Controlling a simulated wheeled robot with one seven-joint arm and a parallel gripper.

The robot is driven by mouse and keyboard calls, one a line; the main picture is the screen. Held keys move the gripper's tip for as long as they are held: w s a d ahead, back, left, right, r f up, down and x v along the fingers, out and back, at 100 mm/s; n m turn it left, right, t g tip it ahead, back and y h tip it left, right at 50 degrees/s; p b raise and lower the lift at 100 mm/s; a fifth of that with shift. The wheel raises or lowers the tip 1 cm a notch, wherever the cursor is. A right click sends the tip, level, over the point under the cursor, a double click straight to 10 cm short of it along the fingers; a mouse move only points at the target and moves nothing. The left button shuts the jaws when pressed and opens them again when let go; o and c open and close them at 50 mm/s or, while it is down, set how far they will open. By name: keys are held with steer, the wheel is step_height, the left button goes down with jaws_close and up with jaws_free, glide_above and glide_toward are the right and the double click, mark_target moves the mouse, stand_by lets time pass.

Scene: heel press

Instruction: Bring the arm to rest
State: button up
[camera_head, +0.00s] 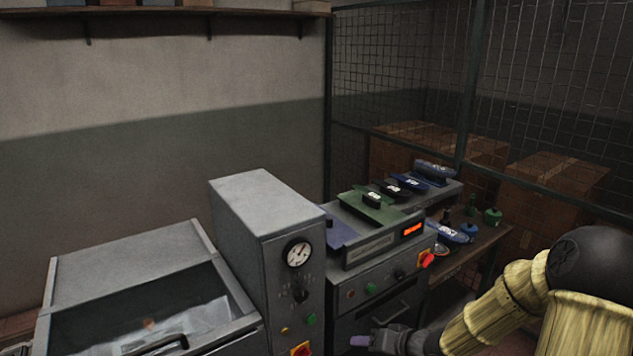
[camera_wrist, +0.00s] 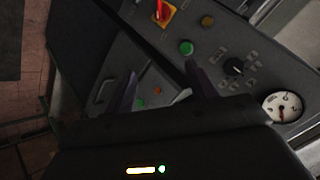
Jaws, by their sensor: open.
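My gripper (camera_head: 362,341) is low at the bottom of the head view, in front of the grey machines, with my yellow-sleeved arm reaching in from the right. In the wrist view my gripper (camera_wrist: 162,82) shows two dark fingers spread apart with nothing between them. Beyond the fingers, the wrist view shows the control panel (camera_wrist: 215,58) of the gauge cabinet, tilted in the picture. I cannot tell the exact gap between the fingers and the machine fronts.
The grey gauge cabinet (camera_head: 238,225) stands between a glass-lidded machine (camera_head: 125,270) at left and a machine with a lit orange display (camera_head: 412,229). A wooden bench (camera_head: 478,246) at right holds small items. A wire mesh fence (camera_head: 400,70) and cardboard boxes (camera_head: 550,185) stand behind.

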steer(key=s+d+r+g+h+b, duration=0.1)
steer(key=s+r+g+h, duration=0.1)
steer(key=s, duration=0.6)
steer(key=s+d+r+n+g+h+b, duration=0.1)
steer(key=s+h, duration=0.3)
steer(key=s, duration=0.4)
steer(key=shift+s+r+g+h, duration=0.15)
steer(key=shift+r+g+h, duration=0.15)
steer(key=shift+r+g, duration=0.35)
